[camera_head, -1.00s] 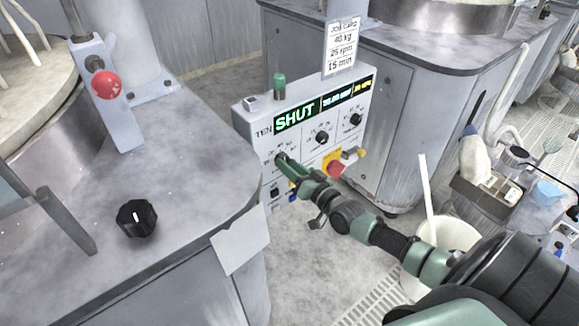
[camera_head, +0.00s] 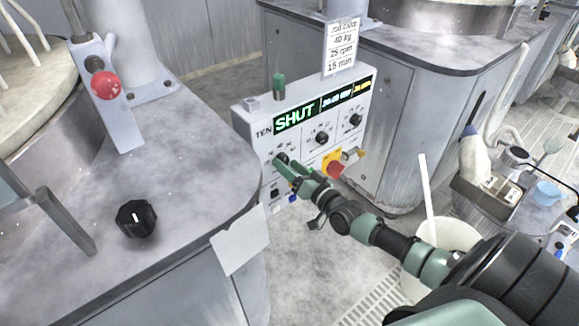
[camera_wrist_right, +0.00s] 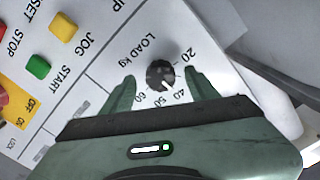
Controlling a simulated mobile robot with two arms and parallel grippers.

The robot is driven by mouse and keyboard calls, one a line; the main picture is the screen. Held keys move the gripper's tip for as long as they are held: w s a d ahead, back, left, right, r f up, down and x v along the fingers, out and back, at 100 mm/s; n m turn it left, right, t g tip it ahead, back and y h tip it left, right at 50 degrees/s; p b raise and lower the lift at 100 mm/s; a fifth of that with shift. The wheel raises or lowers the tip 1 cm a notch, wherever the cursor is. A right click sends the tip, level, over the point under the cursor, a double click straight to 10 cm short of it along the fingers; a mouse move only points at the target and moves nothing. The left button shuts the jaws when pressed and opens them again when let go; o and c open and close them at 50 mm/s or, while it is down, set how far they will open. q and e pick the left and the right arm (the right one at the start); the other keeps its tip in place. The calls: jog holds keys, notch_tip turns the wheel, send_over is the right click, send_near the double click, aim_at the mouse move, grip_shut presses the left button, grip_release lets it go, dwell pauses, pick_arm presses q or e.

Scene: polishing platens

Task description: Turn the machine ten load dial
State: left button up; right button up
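The machine TEN control panel (camera_head: 300,122) has a lit display (camera_head: 294,117) reading SHUT in green; the smaller text beside it is hard to read. The black load dial (camera_head: 281,158) is at the panel's left. In the right wrist view the load dial (camera_wrist_right: 160,75), labelled LOAD kg, has its white mark near 40. My right gripper (camera_head: 286,165) is open at the dial. In the wrist view its fingers (camera_wrist_right: 161,88) stand on either side of the dial with a gap at each side. My left gripper is out of view.
A card (camera_head: 341,47) above reads 40 kg, 25 rpm, 15 min. A white bucket (camera_head: 452,236) stands right.

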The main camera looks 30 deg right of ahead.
jog(key=s, duration=0.7)
jog(key=shift+s+d, duration=0.35)
jog(key=shift+s, duration=0.05)
jog(key=shift+f, duration=0.1)
jog(key=s+a+f+n+g+h+p, duration=0.15)
jog(key=s+f+g, duration=0.45)
jog(key=f, duration=1)
jog(key=s+a+f+n+g, duration=0.1)
jog(key=s+f+n+g, duration=0.1)
jog(key=s+f, duration=1)
jog(key=s+a+f+n+g, duration=0.2)
jog(key=s+a+f+g, duration=0.2)
jog(key=s+f, duration=0.5)
jog(key=s+a+f+n+g, duration=0.3)
jog(key=s+a+f+g, duration=0.2)
jog(key=s, duration=1.2)
jog(key=a+f, duration=0.3)
jog(key=f, duration=0.1)
jog(key=shift+a+f+p, duration=0.2)
jog(key=shift+f+p, duration=0.15)
jog(key=shift+f, duration=0.05)
